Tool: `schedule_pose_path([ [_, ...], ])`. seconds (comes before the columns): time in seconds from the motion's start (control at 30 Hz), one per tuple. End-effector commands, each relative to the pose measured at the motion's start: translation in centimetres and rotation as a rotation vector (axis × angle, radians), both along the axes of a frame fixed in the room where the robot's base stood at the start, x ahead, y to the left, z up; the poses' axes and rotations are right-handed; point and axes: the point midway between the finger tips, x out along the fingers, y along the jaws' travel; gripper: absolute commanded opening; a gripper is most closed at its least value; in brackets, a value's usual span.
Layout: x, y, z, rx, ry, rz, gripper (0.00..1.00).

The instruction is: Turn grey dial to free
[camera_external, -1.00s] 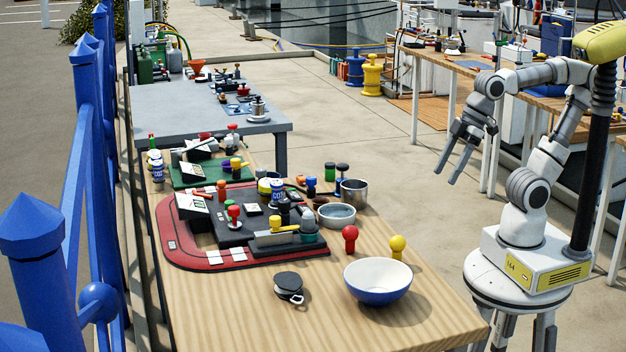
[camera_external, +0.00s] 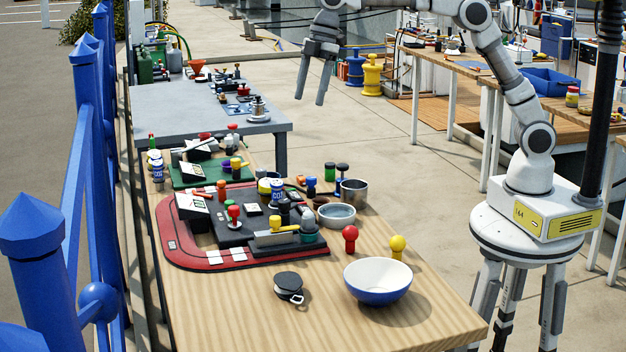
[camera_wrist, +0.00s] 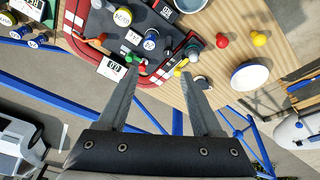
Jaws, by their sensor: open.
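A black board with a red border (camera_external: 195,262) lies on the near wooden table and carries several knobs, handles and labelled parts. A grey rounded knob on a teal base (camera_external: 302,220) stands at the board's right side; it may be the grey dial, but I cannot tell. Its markings and any pointer are too small to read. The board also shows at the top of the wrist view (camera_wrist: 75,14). My gripper (camera_external: 310,101) is open and empty, in the air beyond the board and apart from everything. Its two spread fingers also show in the wrist view (camera_wrist: 160,78).
A white-and-blue bowl (camera_external: 378,282), a red knob (camera_external: 350,238), a yellow knob (camera_external: 397,247) and a black round item (camera_external: 288,285) sit at the table's near side. Blue railing (camera_external: 40,255) runs along the left.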

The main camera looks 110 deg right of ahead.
Motion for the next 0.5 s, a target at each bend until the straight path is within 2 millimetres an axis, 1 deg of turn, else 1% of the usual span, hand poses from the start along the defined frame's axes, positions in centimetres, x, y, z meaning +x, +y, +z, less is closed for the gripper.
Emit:
schedule_pose_path([
  [0.03, 1.1, -1.6, 0.5, 0.01, 0.005, 0.015, 0.67],
  [0.17, 3.3, -5.2, -0.1, 0.032, 0.006, 0.07, 0.67],
  [0.2, 3.8, -6.4, -0.4, 0.041, 0.007, 0.084, 0.67],
  [0.37, 5.1, -11.3, -1.9, 0.072, -0.004, 0.142, 0.67],
  [0.5, 5.2, -15.5, -3.6, 0.099, -0.02, 0.185, 0.67],
])
